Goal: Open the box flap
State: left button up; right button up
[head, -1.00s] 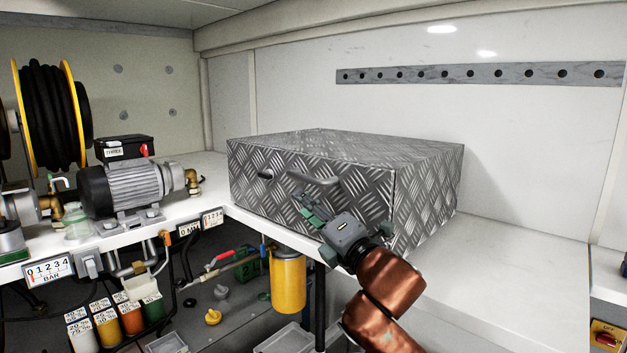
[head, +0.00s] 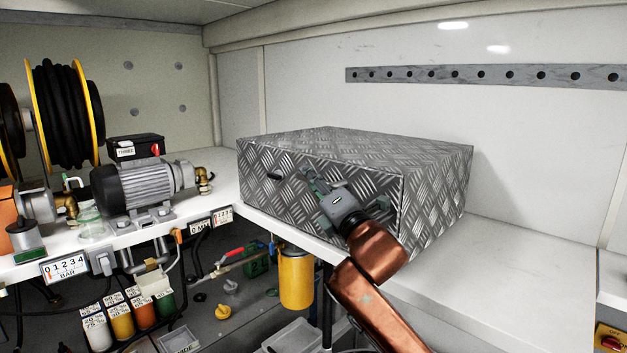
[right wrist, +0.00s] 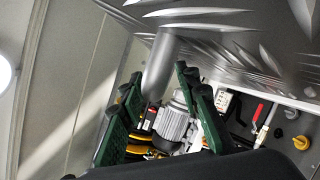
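The box (head: 430,195) is covered in grey diamond-plate metal and sits on the white shelf. Its front face (head: 258,185) looks closed and flush. A bar handle on that face is mostly hidden behind my right gripper in the head view. My right gripper (head: 314,182) is at the handle, close to the front face. In the right wrist view the grey handle (right wrist: 161,62) lies between the green fingers of my right gripper (right wrist: 156,82). The fingers are apart, with gaps beside the bar; I cannot tell if either touches it. My left gripper is not in view.
A grey motor pump (head: 145,190) and a hose reel (head: 65,115) stand left of the box. A yellow canister (head: 296,280) hangs below the shelf edge. The white shelf (head: 500,265) is bare to the right. A perforated rail (head: 480,75) runs along the back wall.

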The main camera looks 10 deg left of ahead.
jog(key=shift+c, duration=0.7)
grip_shut()
